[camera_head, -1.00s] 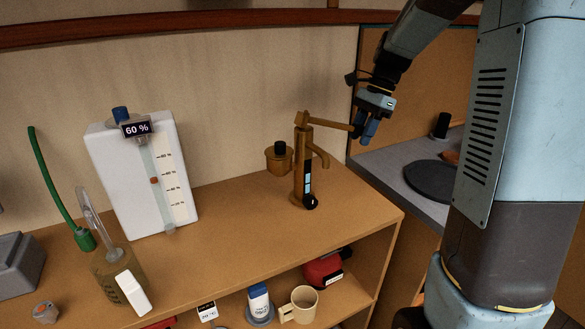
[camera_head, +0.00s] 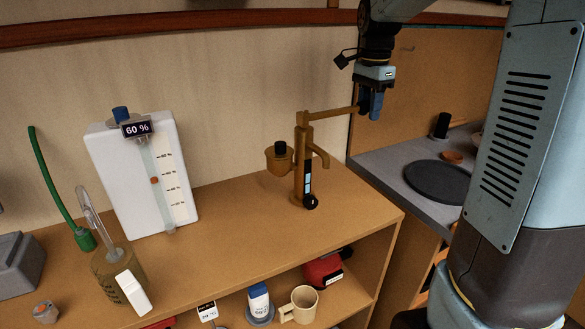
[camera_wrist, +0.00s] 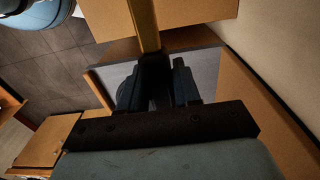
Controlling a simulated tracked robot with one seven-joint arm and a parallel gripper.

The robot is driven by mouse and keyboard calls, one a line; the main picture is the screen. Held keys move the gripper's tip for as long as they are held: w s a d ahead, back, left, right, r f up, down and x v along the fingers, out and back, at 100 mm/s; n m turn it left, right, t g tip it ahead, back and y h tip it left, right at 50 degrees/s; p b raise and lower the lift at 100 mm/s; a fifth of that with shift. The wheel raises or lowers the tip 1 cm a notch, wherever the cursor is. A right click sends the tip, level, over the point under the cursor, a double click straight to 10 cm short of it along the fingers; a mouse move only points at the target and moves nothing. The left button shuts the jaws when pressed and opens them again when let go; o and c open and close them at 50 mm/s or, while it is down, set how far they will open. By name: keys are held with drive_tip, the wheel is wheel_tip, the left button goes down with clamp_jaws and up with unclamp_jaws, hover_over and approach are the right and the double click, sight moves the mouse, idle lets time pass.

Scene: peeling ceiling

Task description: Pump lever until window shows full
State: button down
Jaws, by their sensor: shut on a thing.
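A bronze hand pump (camera_head: 301,165) stands upright on the wooden shelf top in the head view, with a spout on its right and a cup-like part on its left. Its lever (camera_head: 333,112) reaches right from the pump's top, tilted slightly up. My gripper (camera_head: 371,104) is shut on the lever's far end; in the wrist view the fingers (camera_wrist: 157,88) are on either side of the lever (camera_wrist: 144,25). A narrow dark window (camera_head: 307,178) on the pump's front shows a few pale blue segments; whether it is full I cannot tell.
A white tank (camera_head: 112,178) with a "60 %" display stands left of the pump. A brown jug (camera_head: 108,268), a green hose (camera_head: 55,190) and a grey box (camera_head: 18,262) are further left. A grey counter (camera_head: 390,165) with a dark round plate (camera_head: 438,181) lies right.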

drive_tip(key=shift+d+r, duration=0.1)
drive_tip(key=shift+d, duration=0.1)
drive_tip(key=shift+s+a+f+g+y, duration=0.35)
drive_tip(key=shift+a+f+g+y, duration=0.3)
drive_tip(key=shift+f+y, duration=1.05)
drive_tip(key=shift+s+a+f+g+y, duration=0.35)
drive_tip(key=shift+a+f+y, duration=0.5)
drive_tip(key=shift+f, duration=1.65)
drive_tip(key=shift+s+a+f+g+y, duration=0.3)
drive_tip(key=shift+a+f+g+y, duration=0.35)
drive_tip(key=shift+f+y, duration=1.1)
drive_tip(key=shift+f+h, duration=0.35)
drive_tip(key=shift+h, duration=0.05)
